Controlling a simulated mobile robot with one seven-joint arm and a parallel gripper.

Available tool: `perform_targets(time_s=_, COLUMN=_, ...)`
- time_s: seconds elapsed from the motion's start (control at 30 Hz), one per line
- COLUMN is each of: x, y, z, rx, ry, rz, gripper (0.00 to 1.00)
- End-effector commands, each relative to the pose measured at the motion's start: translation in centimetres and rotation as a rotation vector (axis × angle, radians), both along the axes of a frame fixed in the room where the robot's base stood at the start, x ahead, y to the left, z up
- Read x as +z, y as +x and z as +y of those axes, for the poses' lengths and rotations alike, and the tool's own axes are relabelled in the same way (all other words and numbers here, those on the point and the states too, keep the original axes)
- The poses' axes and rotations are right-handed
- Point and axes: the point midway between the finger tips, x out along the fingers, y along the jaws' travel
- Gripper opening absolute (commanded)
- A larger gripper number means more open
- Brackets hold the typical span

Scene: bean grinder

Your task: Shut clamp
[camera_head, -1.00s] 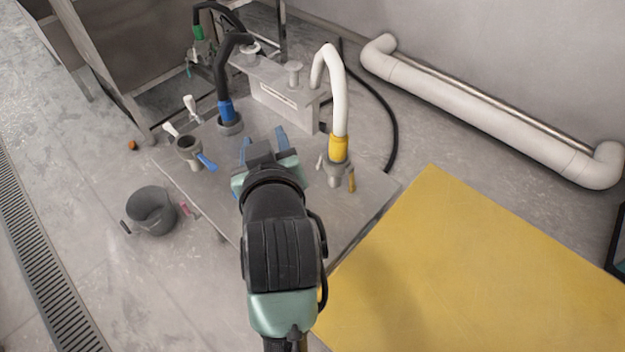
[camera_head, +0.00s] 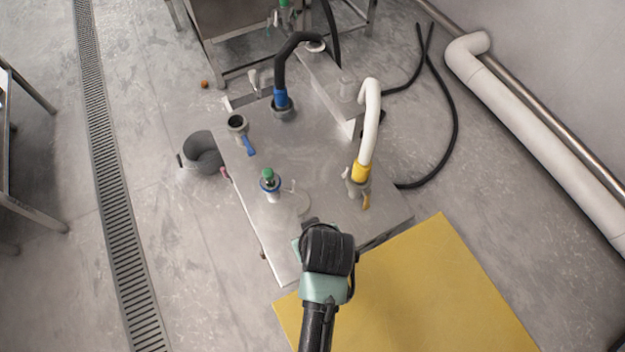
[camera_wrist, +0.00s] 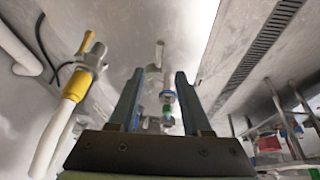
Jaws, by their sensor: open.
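The metal table (camera_head: 325,190) carries several pipe fittings. Near its front left stands a fitting with a blue ring and green top (camera_head: 269,181), beside a round grey plate (camera_head: 292,205) with a small pale lever. It also shows between my fingers in the wrist view (camera_wrist: 167,97). A yellow-collared white hose (camera_head: 362,172) ends in a grey coupling with side levers (camera_head: 356,187); it is at the left in the wrist view (camera_wrist: 75,82). Which part is the clamp, I cannot tell. My gripper (camera_wrist: 159,73) is open and empty; in the head view my arm mostly hides it, at the table's front edge.
A blue-collared black hose (camera_head: 281,97) and an open cup-shaped fitting with a blue handle (camera_head: 238,125) stand at the back left. A dark bucket (camera_head: 202,152) is left of the table. A yellow mat (camera_head: 420,290) lies in front right.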

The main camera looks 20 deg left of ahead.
Motion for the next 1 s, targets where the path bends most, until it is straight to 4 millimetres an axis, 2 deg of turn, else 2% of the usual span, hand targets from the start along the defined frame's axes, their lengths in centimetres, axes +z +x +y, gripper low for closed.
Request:
perform_targets(time_s=0.03, x=-1.2, y=0.3, z=0.2, rx=0.001, ry=-0.001, rz=0.003, gripper=0.48)
perform_targets(time_s=0.2, x=-4.3, y=1.4, z=1.1, rx=0.001, ry=0.000, rz=0.003, gripper=0.48)
perform_targets(time_s=0.5, x=-8.3, y=2.8, z=2.2, rx=0.000, ry=0.000, rz=-0.001, gripper=0.48)
perform_targets(time_s=0.7, x=-9.2, y=3.2, z=2.4, rx=-0.002, ry=0.001, rz=-0.003, gripper=0.48)
perform_targets(time_s=0.97, x=-9.3, y=3.2, z=2.4, rx=-0.001, ry=0.000, rz=-0.003, gripper=0.48)
perform_targets(time_s=1.0, x=-9.3, y=3.2, z=2.4, rx=-0.001, ry=0.000, rz=-0.003, gripper=0.43)
